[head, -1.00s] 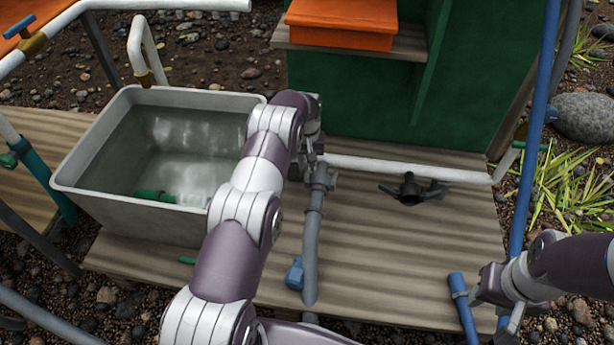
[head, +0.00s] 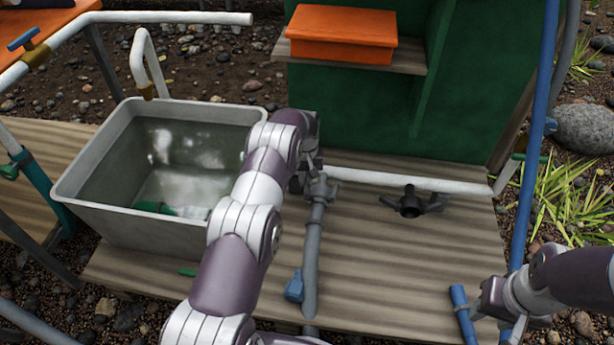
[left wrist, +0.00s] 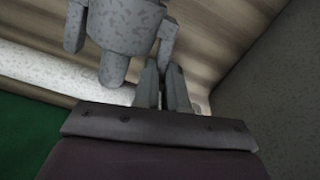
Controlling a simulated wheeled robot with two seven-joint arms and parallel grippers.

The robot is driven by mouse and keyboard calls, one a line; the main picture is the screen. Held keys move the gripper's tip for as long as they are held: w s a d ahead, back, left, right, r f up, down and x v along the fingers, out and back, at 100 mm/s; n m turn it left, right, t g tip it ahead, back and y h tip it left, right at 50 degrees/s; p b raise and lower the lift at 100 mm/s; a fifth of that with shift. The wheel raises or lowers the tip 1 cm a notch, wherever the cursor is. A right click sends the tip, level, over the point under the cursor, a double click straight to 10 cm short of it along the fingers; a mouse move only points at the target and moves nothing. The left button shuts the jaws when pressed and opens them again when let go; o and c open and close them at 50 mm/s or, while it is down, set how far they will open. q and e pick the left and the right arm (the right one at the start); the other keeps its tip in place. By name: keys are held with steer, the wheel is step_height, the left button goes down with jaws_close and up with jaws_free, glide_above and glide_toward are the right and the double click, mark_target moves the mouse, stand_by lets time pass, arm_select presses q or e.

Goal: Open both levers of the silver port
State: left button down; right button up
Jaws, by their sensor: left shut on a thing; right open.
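The silver port (head: 318,188) is a grey coupling on the grey pipe, standing on the plank deck to the right of the tub. In the left wrist view its speckled body (left wrist: 112,42) shows with one lever (left wrist: 76,28) on the left and another lever (left wrist: 167,38) on the right. Both levers hang roughly along the body there. My left gripper (head: 312,168) is at the port, partly hidden by my own arm. In the wrist view its fingers (left wrist: 163,68) are closed at the tip of the right-hand lever. My right gripper (head: 490,312) is open at the lower right, beside a blue pipe.
A black port (head: 409,206) with two spread levers lies on the deck (head: 390,270). A white pipe (head: 400,181) runs behind it. The grey tub (head: 150,228) stands left. A blue upright pole (head: 535,130) stands right. The deck between the ports is clear.

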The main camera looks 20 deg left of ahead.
arm_select(q)
steer(key=shift+s+a+n+p, duration=0.45)
steer(key=shift+n+p, duration=0.2)
steer(key=shift+n, duration=0.95)
steer(key=shift+s+a+n+p, duration=0.3)
steer(key=shift+s+n+p, duration=0.35)
steer(key=shift+n, duration=0.95)
steer(key=shift+s+a+n+p, duration=0.45)
steer(key=shift+n+p, duration=0.25)
steer(key=shift+n, duration=0.9)
steer(key=c, duration=1.5)
jaws_free()
steer(key=shift+o, duration=0.2)
step_height(320, 180, up, 13)
steer(key=p, duration=0.5)
steer(key=shift+f+p, duration=0.2)
steer(key=shift+p, duration=0.1)
